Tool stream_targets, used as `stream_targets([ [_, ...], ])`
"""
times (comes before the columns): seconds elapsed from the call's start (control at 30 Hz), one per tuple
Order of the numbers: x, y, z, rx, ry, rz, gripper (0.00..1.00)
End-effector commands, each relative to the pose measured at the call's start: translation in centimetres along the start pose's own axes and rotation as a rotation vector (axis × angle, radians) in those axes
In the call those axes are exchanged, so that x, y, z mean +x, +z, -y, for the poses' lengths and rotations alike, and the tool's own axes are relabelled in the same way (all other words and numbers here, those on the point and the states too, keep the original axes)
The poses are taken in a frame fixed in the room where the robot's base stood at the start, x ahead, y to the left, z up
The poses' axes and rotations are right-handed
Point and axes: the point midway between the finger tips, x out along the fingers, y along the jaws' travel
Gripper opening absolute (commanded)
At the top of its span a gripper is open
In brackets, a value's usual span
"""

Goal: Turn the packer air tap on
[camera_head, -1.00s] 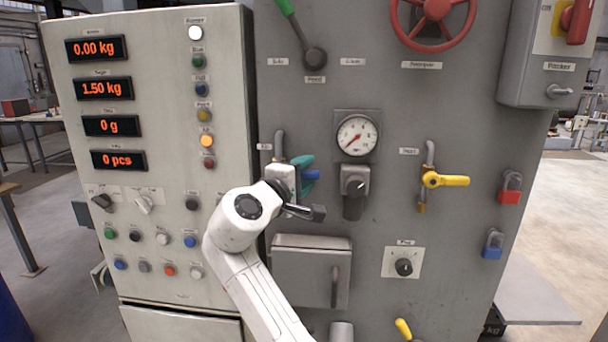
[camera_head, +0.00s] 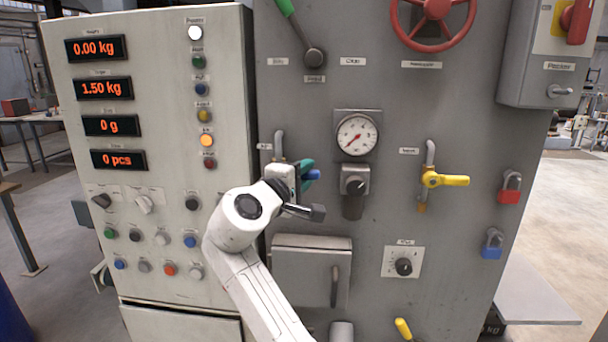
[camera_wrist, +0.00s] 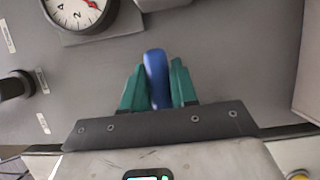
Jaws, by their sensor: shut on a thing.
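The air tap is a pipe (camera_head: 279,143) on the left of the grey panel with a blue lever handle (camera_head: 313,175). Its small label beside the pipe is too small to read. My gripper (camera_head: 305,170) is at this tap, with its teal fingers around the blue handle. In the wrist view the blue handle (camera_wrist: 156,76) stands between the two teal fingers, which are shut on it. In the head view the handle points to the right, roughly level. My wrist hides the tap's body and most of the handle.
A pressure gauge (camera_head: 357,135) with a regulator knob (camera_head: 355,186) is just right of my gripper. A second tap with a yellow handle (camera_head: 446,180) is further right. A hatch box (camera_head: 300,262) is below my wrist. The button cabinet (camera_head: 150,60) stands at the left.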

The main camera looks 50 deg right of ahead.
Motion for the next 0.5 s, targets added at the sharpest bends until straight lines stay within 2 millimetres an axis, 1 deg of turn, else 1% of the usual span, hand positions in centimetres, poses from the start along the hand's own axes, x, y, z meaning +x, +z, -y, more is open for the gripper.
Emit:
stream_targets([
  [0.27, 0.0, 0.0, -0.7, -0.087, 0.033, 0.001, 0.00],
  [0.5, 0.0, -0.2, -1.9, -0.260, 0.103, 0.001, 0.00],
])
